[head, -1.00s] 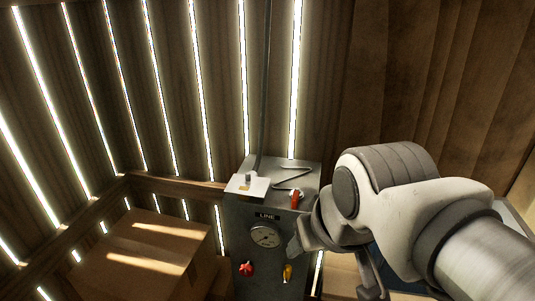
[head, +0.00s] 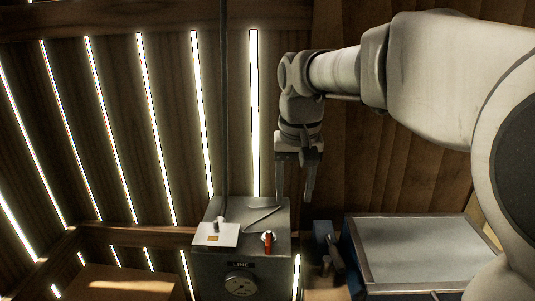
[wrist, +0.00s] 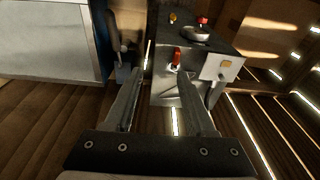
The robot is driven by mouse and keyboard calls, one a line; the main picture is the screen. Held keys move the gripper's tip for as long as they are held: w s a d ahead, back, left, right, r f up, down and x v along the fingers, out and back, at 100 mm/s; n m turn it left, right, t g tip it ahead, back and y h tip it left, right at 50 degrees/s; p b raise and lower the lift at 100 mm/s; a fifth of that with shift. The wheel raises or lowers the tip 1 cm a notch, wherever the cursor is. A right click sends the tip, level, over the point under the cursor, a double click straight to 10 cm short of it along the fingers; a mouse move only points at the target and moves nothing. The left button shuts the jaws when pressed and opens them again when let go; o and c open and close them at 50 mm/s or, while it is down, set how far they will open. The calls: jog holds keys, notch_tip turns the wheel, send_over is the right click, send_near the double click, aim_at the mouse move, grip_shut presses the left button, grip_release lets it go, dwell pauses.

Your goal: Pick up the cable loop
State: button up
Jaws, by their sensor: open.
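A thin dark bent line, which looks like the cable loop (head: 263,218), lies on top of the grey metal box (head: 215,272). It is too small to tell whether it closes into a loop. In the wrist view the box (wrist: 160,45) is upside down, and my right-hand finger hides part of its top. My gripper (head: 294,192) points down, open and empty, above and to the right of the box top in the head view. In the wrist view its two fingers (wrist: 160,78) stand apart with nothing between them.
A blue case with a grey lid (head: 420,250) stands right. A cardboard box (head: 125,285) is lower left. Slatted walls enclose the space.

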jog(key=w+a+f+g, duration=0.1)
jog(key=w+a+f, duration=0.1)
jog(key=w+a, duration=0.3)
send_over(269, 240)
jog(key=f, duration=1.2)
jog(key=shift+d+f, duration=0.25)
jog(key=shift+f, duration=0.05)
jog(key=shift+a+f, duration=0.15)
jog(key=shift+f, duration=1.2)
jog(key=shift+a+f, duration=0.15)
jog(key=shift+f, duration=1.15)
grip_shut()
